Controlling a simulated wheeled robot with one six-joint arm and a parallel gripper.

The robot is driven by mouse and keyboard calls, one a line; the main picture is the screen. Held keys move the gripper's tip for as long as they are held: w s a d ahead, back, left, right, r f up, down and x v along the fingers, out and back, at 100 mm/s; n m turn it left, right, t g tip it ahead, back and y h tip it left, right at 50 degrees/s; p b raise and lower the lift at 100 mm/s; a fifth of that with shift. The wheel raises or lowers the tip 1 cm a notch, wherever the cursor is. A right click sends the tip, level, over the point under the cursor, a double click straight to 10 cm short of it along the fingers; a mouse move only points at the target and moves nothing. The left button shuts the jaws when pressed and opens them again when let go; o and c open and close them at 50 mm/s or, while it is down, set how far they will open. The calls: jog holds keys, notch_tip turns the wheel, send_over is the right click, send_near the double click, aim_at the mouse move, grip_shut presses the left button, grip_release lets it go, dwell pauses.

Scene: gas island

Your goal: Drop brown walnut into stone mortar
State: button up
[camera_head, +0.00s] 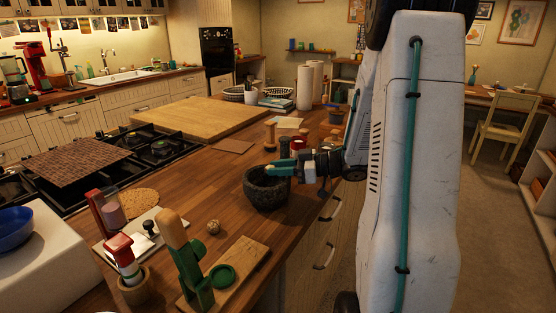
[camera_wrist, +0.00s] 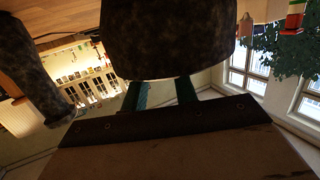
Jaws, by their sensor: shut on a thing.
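The brown walnut (camera_head: 213,227) lies on the wooden counter, in front and left of the dark stone mortar (camera_head: 266,189). My gripper (camera_head: 280,170) is over the mortar, with its teal fingers near the rim. In the wrist view the teal fingers (camera_wrist: 163,94) run behind a large dark speckled stone piece (camera_wrist: 170,40). The mortar's inside is hidden.
A wooden board with a green press (camera_head: 190,265) stands in front of the walnut. A white tray (camera_head: 135,240) with small jars is to its left. Stove and large cutting board (camera_head: 195,117) lie behind. Small bottles and spools stand behind the mortar. Bare counter surrounds the walnut.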

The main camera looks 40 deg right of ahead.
jog(key=shift+f, duration=0.2)
jog(key=o, duration=1.1)
jog(key=shift+s, duration=0.1)
jog(key=v, duration=0.7)
jog(key=shift+s+d, duration=0.25)
